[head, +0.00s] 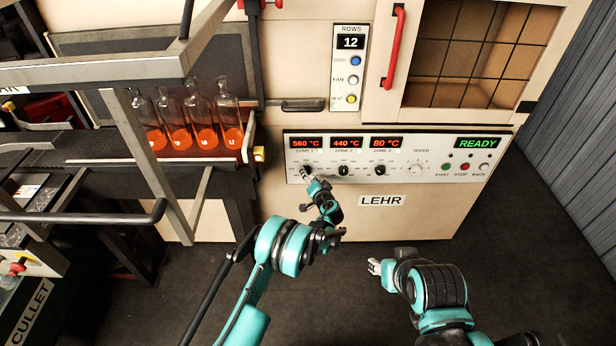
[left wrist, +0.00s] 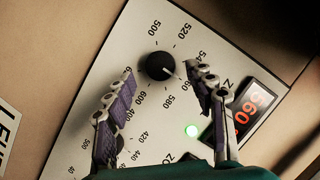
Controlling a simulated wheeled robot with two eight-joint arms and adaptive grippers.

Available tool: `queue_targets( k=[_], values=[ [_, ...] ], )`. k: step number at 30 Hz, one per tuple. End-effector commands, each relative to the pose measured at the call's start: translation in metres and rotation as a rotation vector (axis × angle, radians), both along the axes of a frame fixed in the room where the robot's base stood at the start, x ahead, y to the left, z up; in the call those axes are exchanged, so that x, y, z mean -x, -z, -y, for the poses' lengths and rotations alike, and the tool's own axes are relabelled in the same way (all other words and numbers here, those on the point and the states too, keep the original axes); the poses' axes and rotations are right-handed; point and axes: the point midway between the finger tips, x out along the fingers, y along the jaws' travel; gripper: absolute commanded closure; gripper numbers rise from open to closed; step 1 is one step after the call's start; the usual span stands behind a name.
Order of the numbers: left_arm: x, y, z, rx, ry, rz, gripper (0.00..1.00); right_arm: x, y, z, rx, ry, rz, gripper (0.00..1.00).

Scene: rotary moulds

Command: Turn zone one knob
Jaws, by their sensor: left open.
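The zone one knob (left wrist: 158,66) is black and round, on a white panel with a printed temperature scale. A light pointer mark on it faces the right side of the picture. My left gripper (left wrist: 162,80) is open, one finger on each side of the knob. I cannot tell whether either finger touches it. In the head view my left gripper (head: 308,178) is at the zone one dial and largely hides the knob. The zone one display (head: 304,143) reads 560 °C. My right gripper (head: 375,266) is low, away from the panel; its finger opening is unclear.
The zone two knob (head: 343,170) and zone three knob (head: 380,170) sit to the right on the same panel. The READY display (head: 478,143) is lit green. Glowing orange bottles (head: 204,135) stand on a conveyor at left. A red door handle (head: 394,48) is above.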

Motion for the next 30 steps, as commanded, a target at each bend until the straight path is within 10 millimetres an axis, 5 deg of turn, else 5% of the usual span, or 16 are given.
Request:
queue_targets(
  k=[6, 14, 20, 30],
  values=[
    [-0.019, 0.006, -0.006, 0.001, 0.000, 0.000, 0.45, 0.000, 0.008, 0.000, 0.000, 0.000, 0.000, 0.60],
    [-0.021, 0.005, -0.006, 0.001, 0.000, 0.000, 0.45, 0.000, 0.008, 0.000, 0.000, 0.000, 0.000, 0.60],
    [-0.021, 0.005, -0.006, 0.001, 0.000, 0.000, 0.93, 0.000, 0.008, 0.000, 0.000, 0.000, 0.000, 0.60],
    [-0.021, 0.005, -0.006, 0.026, 0.001, -0.001, 0.95, 0.000, 0.008, 0.000, 0.000, 0.000, 0.000, 0.60]
  ],
)
